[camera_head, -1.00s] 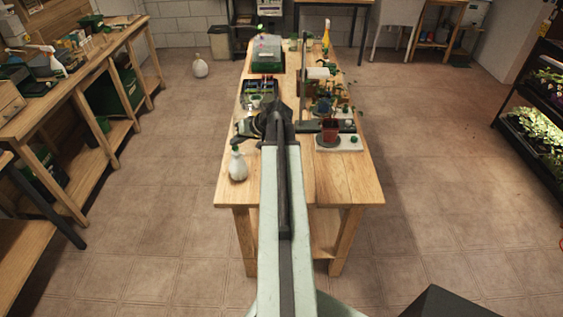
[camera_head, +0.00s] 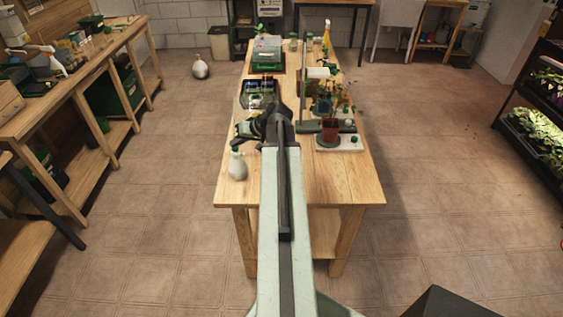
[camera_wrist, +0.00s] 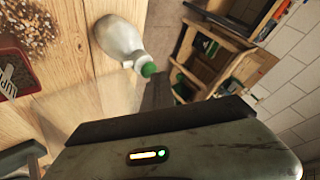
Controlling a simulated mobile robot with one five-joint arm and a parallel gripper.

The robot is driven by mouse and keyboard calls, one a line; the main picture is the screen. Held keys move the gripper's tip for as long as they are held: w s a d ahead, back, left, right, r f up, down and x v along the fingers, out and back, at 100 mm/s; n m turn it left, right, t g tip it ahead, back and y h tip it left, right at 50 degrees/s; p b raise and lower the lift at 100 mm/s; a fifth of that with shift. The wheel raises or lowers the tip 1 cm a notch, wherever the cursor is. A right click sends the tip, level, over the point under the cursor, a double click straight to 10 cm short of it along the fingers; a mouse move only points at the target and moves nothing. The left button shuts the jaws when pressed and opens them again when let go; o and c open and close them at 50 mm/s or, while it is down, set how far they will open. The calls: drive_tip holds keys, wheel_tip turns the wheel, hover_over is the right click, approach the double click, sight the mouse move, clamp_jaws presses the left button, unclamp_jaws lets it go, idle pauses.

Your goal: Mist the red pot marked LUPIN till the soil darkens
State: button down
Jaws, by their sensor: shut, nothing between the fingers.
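A white bottle with a green top (camera_head: 237,166) stands at the near left of the wooden table; it also shows in the wrist view (camera_wrist: 118,38). My gripper (camera_head: 244,130) is shut and empty, just beyond and above the bottle in the head view. In the wrist view, a dark finger (camera_wrist: 157,92) ends near the green top; I cannot tell whether they touch. A red pot (camera_head: 331,131) with a plant stands right of my arm, its marking unreadable there. In the wrist view, a red pot (camera_wrist: 8,92) at the left edge bears a partly visible label starting "LUP".
The table (camera_head: 345,185) has clear wood at its near end. A white slab (camera_head: 350,144) lies by the red pot. A green-and-grey box (camera_head: 266,55), a dark tray (camera_head: 259,92) and a yellow spray bottle (camera_head: 326,33) stand farther back. Loose gravelly material (camera_wrist: 25,25) shows in the wrist view.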

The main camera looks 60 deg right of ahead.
sight(237, 148)
drive_tip(key=shift+r, duration=0.4)
drive_tip(key=shift+p, duration=0.3)
wheel_tip(237, 148, up, 6)
drive_tip(key=p, duration=0.6)
